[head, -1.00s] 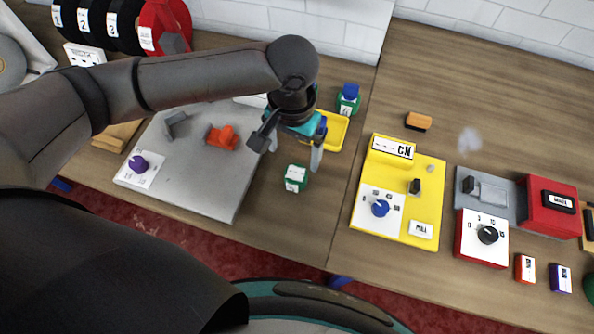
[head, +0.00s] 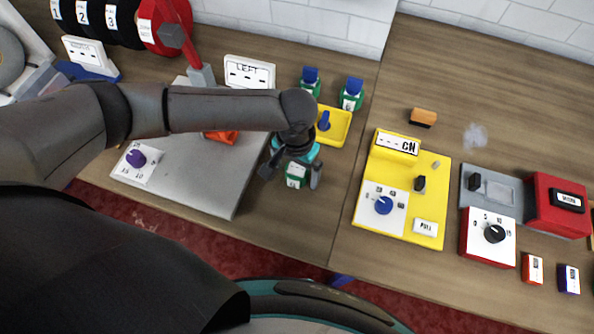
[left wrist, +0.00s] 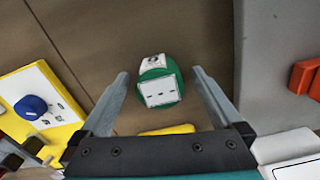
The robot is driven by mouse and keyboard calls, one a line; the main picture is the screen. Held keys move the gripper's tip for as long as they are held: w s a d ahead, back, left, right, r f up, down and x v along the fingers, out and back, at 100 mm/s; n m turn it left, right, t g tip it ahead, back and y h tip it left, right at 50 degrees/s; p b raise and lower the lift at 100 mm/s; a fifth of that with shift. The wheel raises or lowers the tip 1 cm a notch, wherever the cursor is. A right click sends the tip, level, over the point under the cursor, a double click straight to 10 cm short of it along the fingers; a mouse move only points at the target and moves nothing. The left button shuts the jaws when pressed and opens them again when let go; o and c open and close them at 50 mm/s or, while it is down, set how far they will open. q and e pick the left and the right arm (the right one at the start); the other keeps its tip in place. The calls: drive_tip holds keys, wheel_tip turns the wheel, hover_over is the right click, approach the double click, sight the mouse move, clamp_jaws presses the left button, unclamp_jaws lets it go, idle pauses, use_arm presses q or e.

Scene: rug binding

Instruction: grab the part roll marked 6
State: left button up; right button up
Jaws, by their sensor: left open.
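A green part roll (head: 296,182) with white labels stands on the table right of the grey plate. My left gripper (head: 291,178) is over it, open, with a finger on either side. In the left wrist view the roll (left wrist: 160,86) lies between the open fingers of the gripper (left wrist: 160,80), with a gap on each side; its number is too small to read. Two more green rolls with blue tops, one at the left (head: 310,82) and one at the right (head: 351,95), stand at the back; I cannot read their numbers surely. My right gripper is not in view.
A yellow tray (head: 342,133) with a blue piece is just behind the gripper. The grey plate (head: 190,180) lies to the left. A yellow panel (head: 405,190) with a blue knob stands to the right. The table's front edge is near.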

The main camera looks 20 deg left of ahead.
use_arm(q)
drive_tip(key=shift+r, duration=0.1)
drive_tip(key=c, duration=1.5)
